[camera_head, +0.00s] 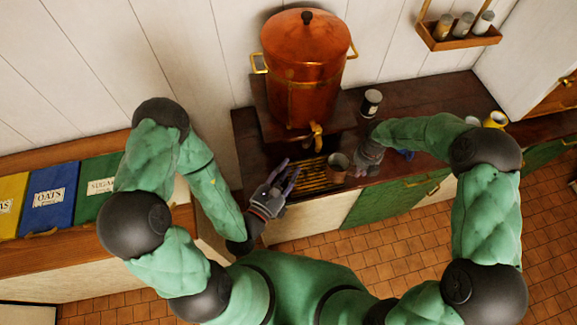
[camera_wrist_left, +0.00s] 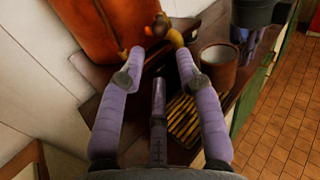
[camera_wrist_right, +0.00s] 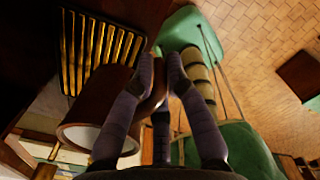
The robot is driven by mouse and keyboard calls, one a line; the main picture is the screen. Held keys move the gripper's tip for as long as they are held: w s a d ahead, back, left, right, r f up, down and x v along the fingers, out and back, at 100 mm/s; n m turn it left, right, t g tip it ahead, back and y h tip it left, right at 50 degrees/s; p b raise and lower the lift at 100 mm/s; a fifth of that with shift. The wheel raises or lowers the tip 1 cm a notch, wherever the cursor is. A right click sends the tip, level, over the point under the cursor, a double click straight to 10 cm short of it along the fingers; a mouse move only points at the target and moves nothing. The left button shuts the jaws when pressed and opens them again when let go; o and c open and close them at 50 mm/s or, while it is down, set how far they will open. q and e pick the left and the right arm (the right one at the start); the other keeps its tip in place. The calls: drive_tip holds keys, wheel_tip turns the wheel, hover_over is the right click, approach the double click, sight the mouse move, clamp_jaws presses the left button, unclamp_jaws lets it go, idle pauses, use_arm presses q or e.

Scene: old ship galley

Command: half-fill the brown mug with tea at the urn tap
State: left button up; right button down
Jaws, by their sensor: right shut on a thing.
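The brown mug (camera_head: 337,168) is upright at the right end of the slatted drip tray (camera_head: 308,182), to the right of and in front of the urn tap (camera_head: 316,136). My right gripper (camera_head: 357,164) is shut on the mug from its right side; the mug's side also shows in the right wrist view (camera_wrist_right: 112,100). Whether it touches the tray, and what is inside, I cannot tell. The copper urn (camera_head: 300,88) stands behind. My left gripper (camera_head: 287,172) is open and empty over the tray's left part, its fingers pointing toward the tap (camera_wrist_left: 178,38).
A spice rack (camera_head: 458,38) hangs on the wall. Blue (camera_head: 50,198) and other coloured storage bins line the left counter. The dark counter (camera_head: 420,98) has free room at right.

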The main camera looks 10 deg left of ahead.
use_arm(q)
drive_tip(key=shift+w+d+r, duration=0.2)
drive_tip(key=shift+w+r, duration=0.05)
clamp_jaws()
drive_tip(key=w+d+r+m+g+h, duration=0.2)
drive_tip(key=d+r+m+g+h, duration=0.8)
drive_tip(key=h, duration=0.6)
drive_tip(key=m+g+y, duration=0.9)
drive_tip(key=m+y, duration=0.1)
drive_tip(key=y, duration=0.7)
approach(312, 135)
drive_tip(key=a, duration=0.8)
drive_tip(key=s+d+f, duration=0.2)
drive_tip(key=d+f, duration=0.5)
drive_tip(key=f, duration=0.1)
drive_tip(key=shift+s+d+f, duration=0.2)
drive_tip(key=shift+s+f, duration=0.1)
